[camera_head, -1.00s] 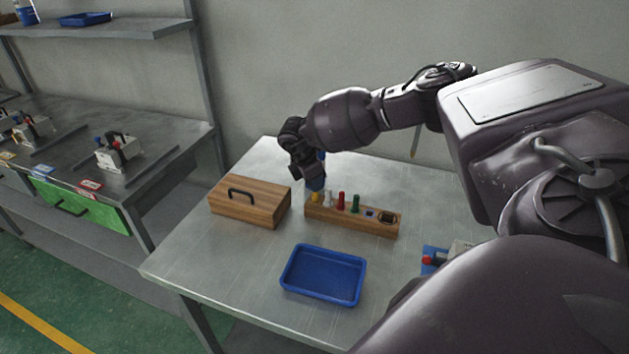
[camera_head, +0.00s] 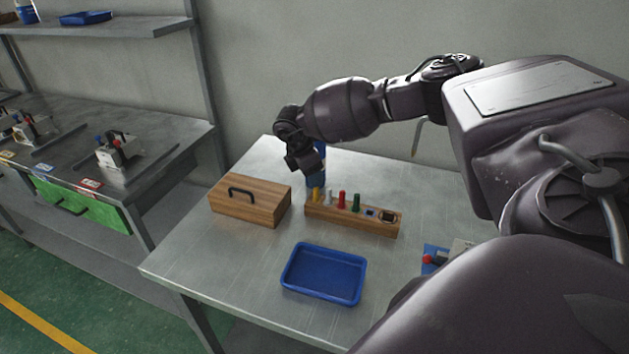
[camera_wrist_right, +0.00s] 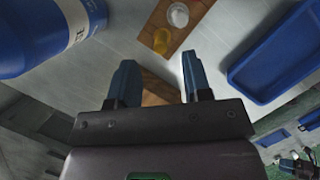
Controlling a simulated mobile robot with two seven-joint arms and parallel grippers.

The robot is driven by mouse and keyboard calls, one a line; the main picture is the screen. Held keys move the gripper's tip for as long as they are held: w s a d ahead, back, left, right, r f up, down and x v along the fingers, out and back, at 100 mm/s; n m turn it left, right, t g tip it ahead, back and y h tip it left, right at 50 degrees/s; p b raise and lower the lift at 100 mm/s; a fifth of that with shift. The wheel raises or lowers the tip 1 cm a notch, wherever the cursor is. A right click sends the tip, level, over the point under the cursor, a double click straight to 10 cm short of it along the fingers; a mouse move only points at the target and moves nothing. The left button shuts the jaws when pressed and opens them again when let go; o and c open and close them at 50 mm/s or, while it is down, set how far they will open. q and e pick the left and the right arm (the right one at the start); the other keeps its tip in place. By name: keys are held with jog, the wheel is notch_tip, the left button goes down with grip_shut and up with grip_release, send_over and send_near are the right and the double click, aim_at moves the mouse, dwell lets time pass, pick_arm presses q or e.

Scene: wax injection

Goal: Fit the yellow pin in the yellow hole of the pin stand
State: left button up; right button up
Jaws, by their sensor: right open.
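The yellow pin (camera_head: 317,195) stands upright at the left end of the wooden pin stand (camera_head: 350,221), with its lower part in the stand. In the right wrist view the yellow pin (camera_wrist_right: 161,40) sits at the end of the stand (camera_wrist_right: 183,40), beyond the fingertips and apart from them. My right gripper (camera_head: 310,168) is above the stand's left end. In the right wrist view its two blue fingers (camera_wrist_right: 160,78) are spread with no pin between them. The yellow hole itself is hidden. My left gripper is not in view.
White (camera_head: 328,197), red (camera_head: 341,200) and green (camera_head: 356,203) pins stand along the stand. A blue bottle (camera_wrist_right: 40,35) is close by. A wooden box (camera_head: 250,206) with a black handle is left, a blue tray (camera_head: 323,275) in front. The table's left front is clear.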

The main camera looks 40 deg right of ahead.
jog(key=v, duration=0.7)
jog(key=shift+r, duration=0.25)
jog(key=shift+a, duration=0.1)
